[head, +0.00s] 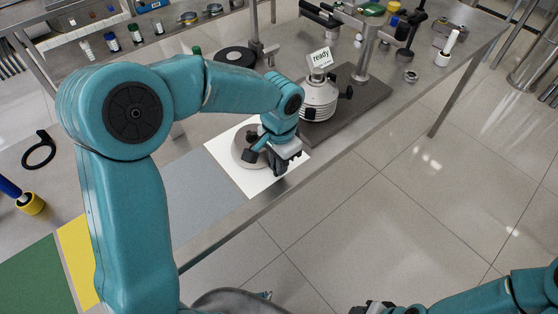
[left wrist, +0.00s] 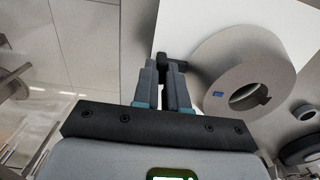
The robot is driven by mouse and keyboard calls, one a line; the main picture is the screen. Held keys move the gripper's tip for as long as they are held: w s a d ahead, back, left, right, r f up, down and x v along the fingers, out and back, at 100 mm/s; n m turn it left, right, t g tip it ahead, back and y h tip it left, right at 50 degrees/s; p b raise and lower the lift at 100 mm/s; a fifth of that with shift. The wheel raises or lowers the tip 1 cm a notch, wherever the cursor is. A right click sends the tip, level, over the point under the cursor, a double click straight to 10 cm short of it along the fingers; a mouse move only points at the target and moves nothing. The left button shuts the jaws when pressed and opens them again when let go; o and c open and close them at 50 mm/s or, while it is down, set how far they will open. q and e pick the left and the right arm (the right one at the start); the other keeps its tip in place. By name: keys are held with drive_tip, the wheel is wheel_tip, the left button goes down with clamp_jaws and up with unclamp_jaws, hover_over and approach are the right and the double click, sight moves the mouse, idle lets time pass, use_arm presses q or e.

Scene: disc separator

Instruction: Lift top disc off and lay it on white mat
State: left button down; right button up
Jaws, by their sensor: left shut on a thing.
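A flat grey disc (left wrist: 230,72) with a notched centre hole and a small blue mark shows in the left wrist view, over the white mat (left wrist: 213,17). In the head view the disc (head: 241,152) is partly hidden behind my left gripper (head: 276,164) at the white mat (head: 262,184). My left gripper's fingers (left wrist: 165,66) are closed on a black tab at the disc's edge. I cannot tell whether the disc touches the mat. The separator (head: 318,100), pale and ribbed with black knobs, stands right of the mat. My right gripper (head: 378,307) is at the bottom edge, mostly cut off.
A "ready" sign (head: 321,58) sits above the separator, on a dark base plate (head: 362,96). A black round object (head: 236,56) lies behind the mat. A grey mat (head: 190,192) lies to its left. The bench's front edge is close to the white mat.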

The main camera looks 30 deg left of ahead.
use_arm(q)
drive_tip(key=shift+f, duration=0.1)
drive_tip(key=c, duration=1.1)
unclamp_jaws()
wheel_tip(320, 180, up, 16)
drive_tip(key=p, duration=0.1)
drive_tip(key=shift+r, duration=0.25)
